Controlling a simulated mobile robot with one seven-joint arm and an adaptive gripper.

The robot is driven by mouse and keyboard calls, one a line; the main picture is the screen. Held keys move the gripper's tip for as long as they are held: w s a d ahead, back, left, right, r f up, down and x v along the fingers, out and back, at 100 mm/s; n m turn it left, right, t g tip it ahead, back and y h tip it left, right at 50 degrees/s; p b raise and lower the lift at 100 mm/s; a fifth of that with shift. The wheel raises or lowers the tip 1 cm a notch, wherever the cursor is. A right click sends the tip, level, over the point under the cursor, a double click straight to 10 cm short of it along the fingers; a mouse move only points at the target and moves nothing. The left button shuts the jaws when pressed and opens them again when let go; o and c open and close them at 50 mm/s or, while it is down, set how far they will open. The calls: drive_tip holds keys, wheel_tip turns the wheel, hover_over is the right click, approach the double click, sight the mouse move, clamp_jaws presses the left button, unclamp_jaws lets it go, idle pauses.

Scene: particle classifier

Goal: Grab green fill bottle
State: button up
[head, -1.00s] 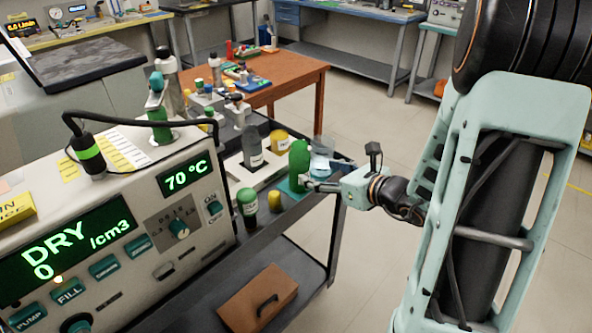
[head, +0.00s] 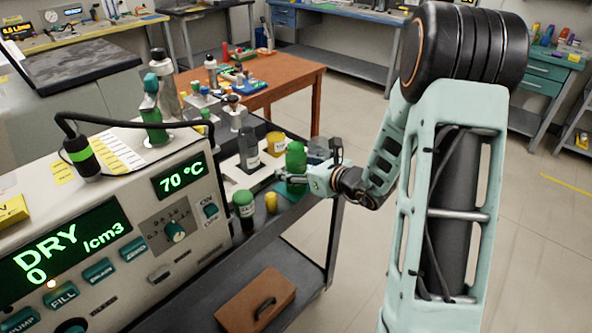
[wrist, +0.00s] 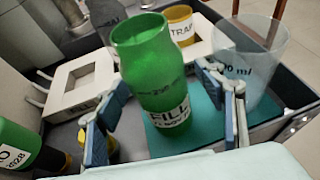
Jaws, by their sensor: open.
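The green fill bottle (head: 295,158) stands upright on a teal mat on the dark cart. In the wrist view the bottle (wrist: 158,70) is large, with a white "FILL" label low on its body. My gripper (wrist: 163,88) is open, with one blue-padded finger on each side of the bottle's lower part. A gap shows at the right finger; contact on the left is unclear. In the head view my gripper (head: 290,178) is at the bottle's lower part, partly hiding it.
A clear measuring beaker (wrist: 250,60) stands just right of my right finger. A yellow "TRAP" container (wrist: 180,25) stands behind the bottle. A dark-green-capped bottle (head: 244,205) and a small yellow one (head: 271,202) stand in front. The machine (head: 130,215) is at left.

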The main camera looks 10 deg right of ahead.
drive_tip(key=c, duration=1.5)
drive_tip(key=shift+c, duration=0.2)
drive_tip(key=shift+r, duration=0.15)
